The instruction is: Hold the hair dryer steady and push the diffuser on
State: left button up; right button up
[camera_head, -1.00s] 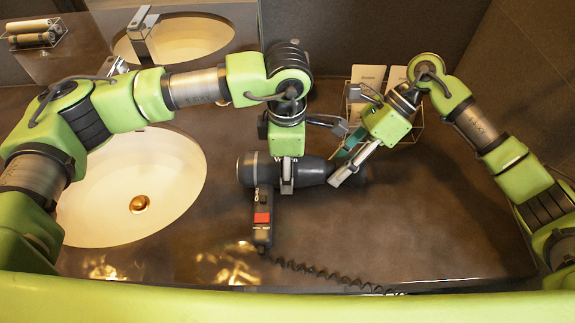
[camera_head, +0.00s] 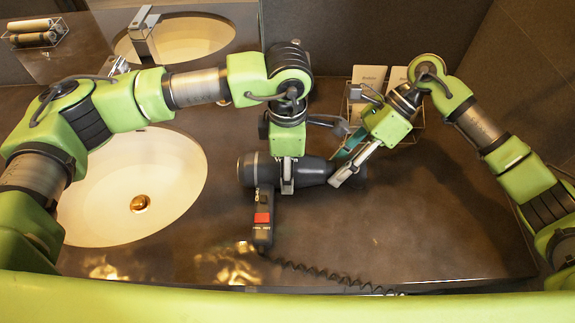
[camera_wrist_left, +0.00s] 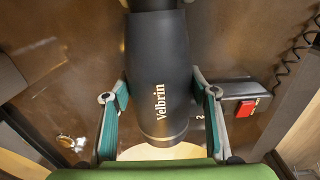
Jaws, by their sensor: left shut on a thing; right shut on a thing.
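The dark grey hair dryer (camera_head: 313,171) lies sideways in the head view, its handle (camera_head: 263,215) with a red switch pointing to the front. My left gripper (camera_head: 287,186) is shut around its barrel. In the left wrist view the barrel (camera_wrist_left: 160,75), lettered "Velbrin", sits between the green-padded fingers (camera_wrist_left: 158,112). My right gripper (camera_head: 343,178) is shut at the dryer's right end, on what appears to be the dark diffuser (camera_head: 361,173). The fingers hide most of it. I cannot tell whether it is fully seated on the nozzle.
A white sink (camera_head: 170,180) is on the left. A wire rack with cards (camera_head: 370,78) stands behind my right gripper. The coiled cord (camera_head: 320,273) runs along the front edge of the dark counter (camera_head: 430,220). The counter's right front is clear.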

jog(key=shift+a, duration=0.45)
dwell(0.3)
jog(key=o, duration=1.2)
jog(key=shift+c, duration=0.2)
jog(key=v, duration=1.2)
jog(key=shift+o, duration=1.1)
